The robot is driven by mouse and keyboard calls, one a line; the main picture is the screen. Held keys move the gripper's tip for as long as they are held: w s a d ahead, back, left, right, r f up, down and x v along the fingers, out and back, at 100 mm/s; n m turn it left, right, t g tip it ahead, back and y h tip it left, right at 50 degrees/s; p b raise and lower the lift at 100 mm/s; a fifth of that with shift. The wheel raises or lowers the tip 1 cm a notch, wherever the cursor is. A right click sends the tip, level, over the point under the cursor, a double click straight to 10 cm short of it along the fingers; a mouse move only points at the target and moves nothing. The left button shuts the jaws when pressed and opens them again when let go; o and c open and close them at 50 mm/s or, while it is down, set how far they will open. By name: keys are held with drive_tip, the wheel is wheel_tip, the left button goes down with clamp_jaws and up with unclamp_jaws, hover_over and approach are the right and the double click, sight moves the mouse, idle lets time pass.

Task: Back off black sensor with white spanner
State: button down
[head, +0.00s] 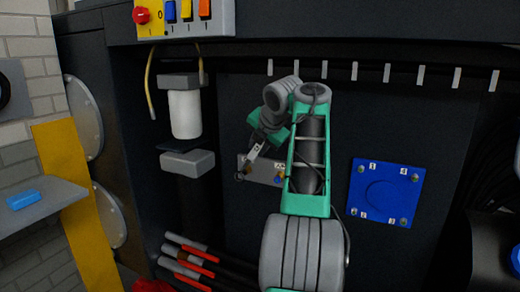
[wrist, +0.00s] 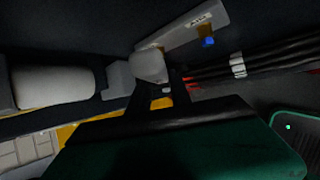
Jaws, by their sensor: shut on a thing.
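My gripper (head: 257,146) is shut on a slim pale tool, which I take to be the white spanner (head: 251,158). The tool slants down and left to a small dark end at the left edge of a light grey sensor plate (head: 270,170). In the wrist view a pale rounded piece (wrist: 148,66) shows beyond the dark jaws, in front of the plate (wrist: 190,32). A blue sensor (wrist: 207,42) sits on the plate. The black sensor is not clearly visible; I cannot tell whether the spanner is around it or beside it.
A white filter cylinder (head: 185,114) hangs above a grey block (head: 187,163) left of the gripper. A blue square cover (head: 383,194) is on the panel to the right. Grey and red hoses (head: 188,258) run below. A switch box (head: 185,17) is above.

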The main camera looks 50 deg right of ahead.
drive_tip(key=shift+s+a+f+b, duration=0.1)
drive_tip(key=shift+a+b, duration=0.2)
drive_tip(key=shift+b, duration=0.05)
drive_tip(key=s+a+b, duration=0.2)
drive_tip(key=a+b, duration=0.2)
drive_tip(key=a, duration=0.2)
drive_tip(key=shift+s+a, duration=0.25)
drive_tip(key=shift+a, duration=0.15)
idle(0.4)
